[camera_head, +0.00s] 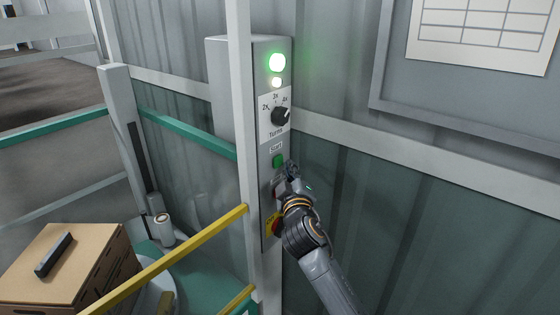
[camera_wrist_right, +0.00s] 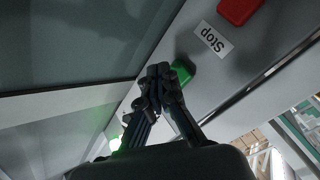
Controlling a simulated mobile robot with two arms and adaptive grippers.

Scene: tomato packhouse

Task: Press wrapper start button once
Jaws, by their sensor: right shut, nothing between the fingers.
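The green start button (camera_head: 278,160) sits on the grey control box (camera_head: 284,52), under a "Start" label (camera_head: 276,147). My right gripper (camera_head: 291,168) is shut and empty, with its fingertips just right of and slightly below the button. In the right wrist view the shut fingertips (camera_wrist_right: 164,70) overlap the edge of the green button (camera_wrist_right: 186,69). I cannot tell whether they touch it. A "Stop" label (camera_wrist_right: 212,39) and a red button (camera_wrist_right: 239,10) show there beyond the green one. My left gripper is not in view.
Above the button are a black turns knob (camera_head: 281,116) and a lit green lamp (camera_head: 277,62). A yellow rail (camera_head: 165,257) crosses the lower left. A pale post (camera_head: 243,120) stands left of the panel face. A cardboard box (camera_head: 40,285) is at lower left.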

